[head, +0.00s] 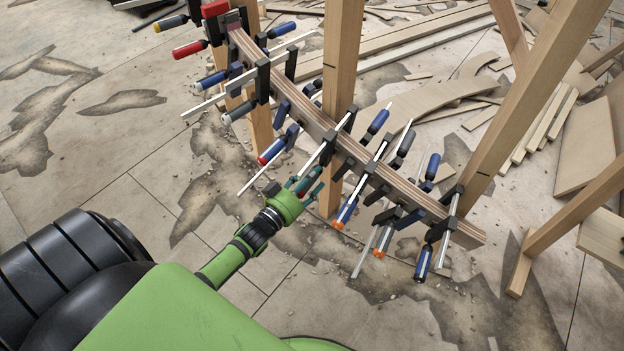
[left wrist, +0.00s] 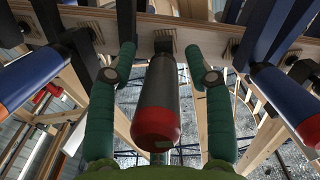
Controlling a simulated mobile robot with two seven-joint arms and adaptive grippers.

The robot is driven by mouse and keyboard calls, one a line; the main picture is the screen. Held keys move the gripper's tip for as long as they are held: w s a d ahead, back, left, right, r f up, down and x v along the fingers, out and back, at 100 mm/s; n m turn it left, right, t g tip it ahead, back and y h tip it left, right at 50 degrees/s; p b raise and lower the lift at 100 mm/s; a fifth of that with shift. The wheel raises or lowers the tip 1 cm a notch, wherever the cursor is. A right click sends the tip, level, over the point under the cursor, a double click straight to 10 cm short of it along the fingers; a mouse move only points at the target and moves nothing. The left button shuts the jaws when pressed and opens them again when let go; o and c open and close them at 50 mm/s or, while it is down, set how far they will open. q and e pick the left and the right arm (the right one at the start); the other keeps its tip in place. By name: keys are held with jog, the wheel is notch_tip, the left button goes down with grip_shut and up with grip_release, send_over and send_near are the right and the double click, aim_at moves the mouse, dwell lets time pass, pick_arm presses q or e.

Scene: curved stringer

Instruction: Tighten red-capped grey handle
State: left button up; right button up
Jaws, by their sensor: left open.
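The grey handle with a red cap (left wrist: 157,100) is in the middle of the left wrist view, its red end toward the camera. My left gripper (left wrist: 160,62) is open, with one green finger on each side of the handle. Gaps show between the fingers and the handle. In the head view, my left gripper (head: 308,184) is at the near side of the curved wooden stringer (head: 345,146), among the clamps. I cannot pick out the grey handle there; the gripper seems to hide it. My right gripper is not in view.
Blue clamp handles flank the gripper on the left (left wrist: 30,78) and right (left wrist: 287,103) in the left wrist view. Several more clamps with protruding bars line the stringer. A wooden post (head: 341,70) stands behind the gripper.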

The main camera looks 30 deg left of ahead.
pick_arm(q)
jog(key=shift+w, duration=0.3)
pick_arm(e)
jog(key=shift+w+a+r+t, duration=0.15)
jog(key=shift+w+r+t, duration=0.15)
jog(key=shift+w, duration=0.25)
pick_arm(q)
grip_shut()
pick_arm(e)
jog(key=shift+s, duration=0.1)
